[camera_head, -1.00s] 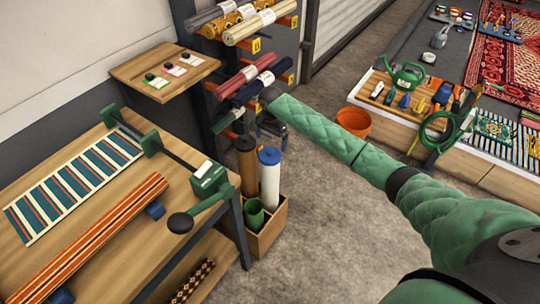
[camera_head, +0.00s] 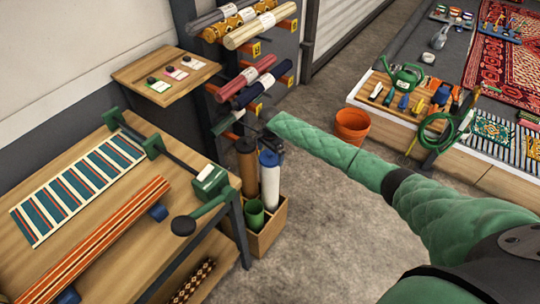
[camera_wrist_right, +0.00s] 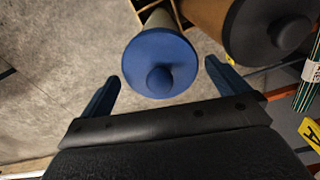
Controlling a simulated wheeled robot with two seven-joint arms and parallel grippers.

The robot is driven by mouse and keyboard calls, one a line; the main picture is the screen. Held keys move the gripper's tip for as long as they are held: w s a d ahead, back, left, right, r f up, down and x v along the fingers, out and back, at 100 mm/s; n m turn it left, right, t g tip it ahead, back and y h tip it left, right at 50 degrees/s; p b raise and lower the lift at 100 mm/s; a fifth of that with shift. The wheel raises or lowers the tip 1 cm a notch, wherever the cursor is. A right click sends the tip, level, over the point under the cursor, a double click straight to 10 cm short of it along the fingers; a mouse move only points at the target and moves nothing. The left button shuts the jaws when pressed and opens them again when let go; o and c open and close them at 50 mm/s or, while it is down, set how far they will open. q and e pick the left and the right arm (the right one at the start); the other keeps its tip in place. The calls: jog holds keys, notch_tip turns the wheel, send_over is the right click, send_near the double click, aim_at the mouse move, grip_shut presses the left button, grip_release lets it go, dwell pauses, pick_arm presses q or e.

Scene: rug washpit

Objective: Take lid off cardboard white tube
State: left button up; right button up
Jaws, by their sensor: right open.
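The white cardboard tube (camera_head: 270,187) stands upright in a wooden bin, with its blue lid (camera_head: 268,158) on top. In the right wrist view the blue lid (camera_wrist_right: 160,62) is a round cap with a raised knob, and a little of the white tube shows behind it. My right gripper (camera_head: 271,138) is just above the lid in the head view, partly hidden by my green-sleeved arm. In the wrist view its two blue fingers (camera_wrist_right: 163,74) are apart, one on each side of the lid, with gaps showing. My left gripper is not in view.
A brown tube with a dark lid (camera_head: 246,168) stands close beside the white one. A green tube (camera_head: 254,214) shares the wooden bin (camera_head: 270,238). Rolled rugs on a rack (camera_head: 262,82) hang above and behind. A workbench (camera_head: 120,240) stands left; open floor lies right.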

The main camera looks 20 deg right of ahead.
jog(key=shift+f, duration=0.45)
jog(key=c, duration=0.8)
